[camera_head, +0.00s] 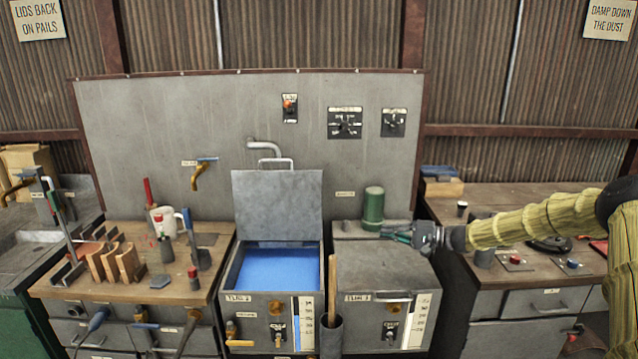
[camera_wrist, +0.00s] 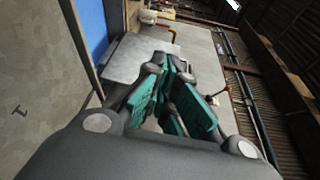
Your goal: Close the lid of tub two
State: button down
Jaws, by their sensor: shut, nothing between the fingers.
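Tub two (camera_head: 238,305) stands at the middle, with blue liquid (camera_head: 275,270) inside. Its grey lid (camera_head: 277,205) is open and stands upright at the back, with a handle (camera_head: 276,162) on its top edge. The lid also shows in the wrist view (camera_wrist: 132,60), beyond my fingers, with the blue liquid (camera_wrist: 91,28) at its left. My gripper (camera_head: 386,234) is shut and empty, with teal finger pads. It is above the neighbouring tub on the right, near a green cylinder, and apart from the lid of tub two.
The right-hand tub (camera_head: 385,270) has its lid down. The green cylinder (camera_head: 373,208) stands behind it. A wooden-handled tool (camera_head: 332,290) stands upright in a dark holder before the tubs. A bent pipe (camera_head: 264,146) juts from the back panel above the open lid. Benches flank both sides.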

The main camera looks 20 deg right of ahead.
aim_at(270, 205)
jog(key=i, duration=1.05)
jog(key=z, duration=0.05)
